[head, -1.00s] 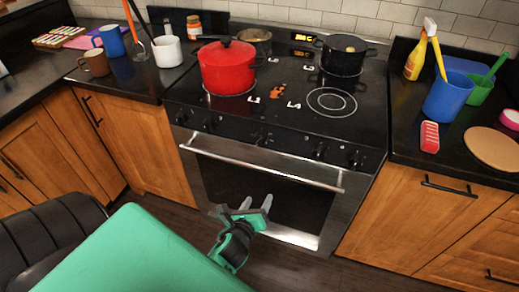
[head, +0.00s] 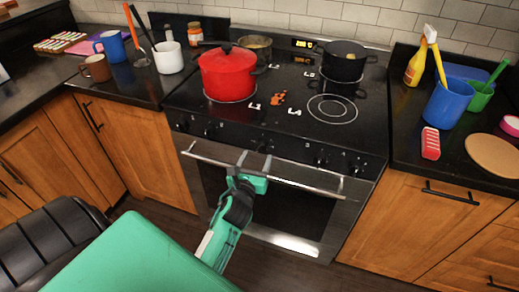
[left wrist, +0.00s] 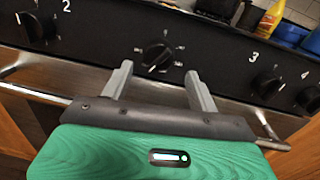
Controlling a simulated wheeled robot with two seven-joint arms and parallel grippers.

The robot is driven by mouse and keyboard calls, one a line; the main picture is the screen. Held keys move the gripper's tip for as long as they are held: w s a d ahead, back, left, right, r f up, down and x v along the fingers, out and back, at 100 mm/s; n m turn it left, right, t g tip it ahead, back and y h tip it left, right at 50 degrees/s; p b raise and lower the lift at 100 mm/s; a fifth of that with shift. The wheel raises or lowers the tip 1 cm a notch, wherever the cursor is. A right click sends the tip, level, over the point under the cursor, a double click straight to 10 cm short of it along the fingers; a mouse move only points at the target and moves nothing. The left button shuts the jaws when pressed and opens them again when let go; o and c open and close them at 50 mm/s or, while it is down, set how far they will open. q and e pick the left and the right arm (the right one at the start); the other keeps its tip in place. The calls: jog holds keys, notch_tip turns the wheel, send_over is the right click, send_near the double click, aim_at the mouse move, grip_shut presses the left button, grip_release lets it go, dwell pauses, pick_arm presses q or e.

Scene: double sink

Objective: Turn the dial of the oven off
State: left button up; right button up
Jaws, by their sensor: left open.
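The oven's front panel (head: 285,146) carries a row of black dials. In the left wrist view, an unnumbered middle dial (left wrist: 156,55) with white marks around it sits between the dials marked 2 (left wrist: 36,29) and 3 (left wrist: 268,84). My left gripper (left wrist: 158,70) is open and empty, its two fingers pointing toward the panel on either side of the middle dial. It appears short of the dial, not touching it. In the head view my left gripper (head: 255,160) is at the oven handle's height, just below the panel. My right gripper is not in view.
The oven handle (head: 310,187) runs across the door just below the panel. A red pot (head: 228,75) and a black pot (head: 343,62) stand on the cooktop (head: 290,122). Counters with mugs and cups flank the oven.

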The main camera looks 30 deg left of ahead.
aim_at(260, 150)
pick_arm(q)
jog(key=shift+x, duration=2.2)
jog(key=c, duration=1)
